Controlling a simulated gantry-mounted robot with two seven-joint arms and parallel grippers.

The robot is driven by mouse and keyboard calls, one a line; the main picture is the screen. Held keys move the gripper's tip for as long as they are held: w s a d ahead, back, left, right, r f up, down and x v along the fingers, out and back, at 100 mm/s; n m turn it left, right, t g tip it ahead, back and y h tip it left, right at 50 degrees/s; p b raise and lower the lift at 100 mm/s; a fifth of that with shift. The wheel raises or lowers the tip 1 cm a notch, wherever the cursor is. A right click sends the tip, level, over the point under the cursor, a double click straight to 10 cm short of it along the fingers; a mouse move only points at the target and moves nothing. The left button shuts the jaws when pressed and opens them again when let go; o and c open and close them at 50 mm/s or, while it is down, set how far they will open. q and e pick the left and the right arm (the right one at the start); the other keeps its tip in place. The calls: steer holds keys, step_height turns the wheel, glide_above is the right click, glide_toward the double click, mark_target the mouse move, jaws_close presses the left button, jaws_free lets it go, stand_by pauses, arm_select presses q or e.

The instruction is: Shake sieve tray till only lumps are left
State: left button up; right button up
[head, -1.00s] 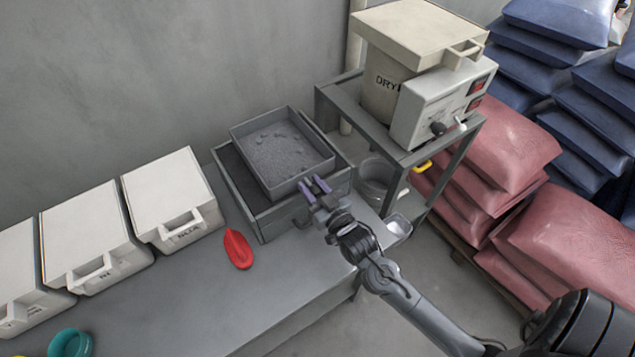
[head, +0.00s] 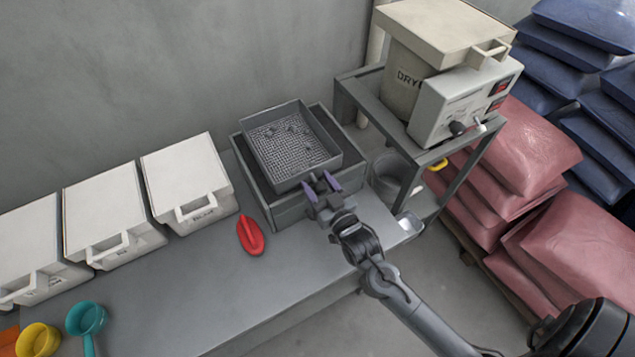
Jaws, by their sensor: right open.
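The sieve tray (head: 318,172) is a grey square tray sitting over a larger grey box (head: 290,212) on the bench. Its mesh floor shows bare across most of the tray, with several dark lumps (head: 300,128) on it, mostly toward the back and right. My right gripper (head: 322,184) is at the tray's near right wall, its purple-tipped fingers open. I cannot tell whether the fingers straddle or touch the rim. The inside of the box below is mostly hidden by the tray. My left gripper is out of view.
A red scoop (head: 250,236) lies on the bench (head: 190,290) left of the box. White lidded bins (head: 187,182) line the wall. Teal (head: 86,318) and yellow (head: 38,340) scoops are at lower left. A dryer (head: 455,95) on a frame and stacked sacks (head: 520,150) are at right.

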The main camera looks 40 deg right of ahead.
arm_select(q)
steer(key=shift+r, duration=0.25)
arm_select(e)
steer(key=s+a, duration=0.1)
steer(key=s, duration=0.9)
steer(key=shift+a, duration=0.15)
steer(key=shift+s, duration=0.1)
stand_by(0.4)
steer(key=s+a+f+n+g+y, duration=0.1)
steer(key=s+a+f+n+g, duration=0.1)
steer(key=s+f+g, duration=0.35)
steer(key=s+a+f+n+g+y, duration=0.1)
steer(key=s+a+f+g, duration=0.15)
steer(key=s+g, duration=0.5)
arm_select(q)
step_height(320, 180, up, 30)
steer(key=p, duration=3.1)
arm_select(e)
step_height(320, 180, up, 31)
steer(key=g, duration=0.1)
arm_select(q)
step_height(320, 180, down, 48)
steer(key=b, duration=4.8)
arm_select(e)
step_height(320, 180, down, 48)
steer(key=shift+s+f, duration=0.15)
steer(key=shift+s, duration=0.3)
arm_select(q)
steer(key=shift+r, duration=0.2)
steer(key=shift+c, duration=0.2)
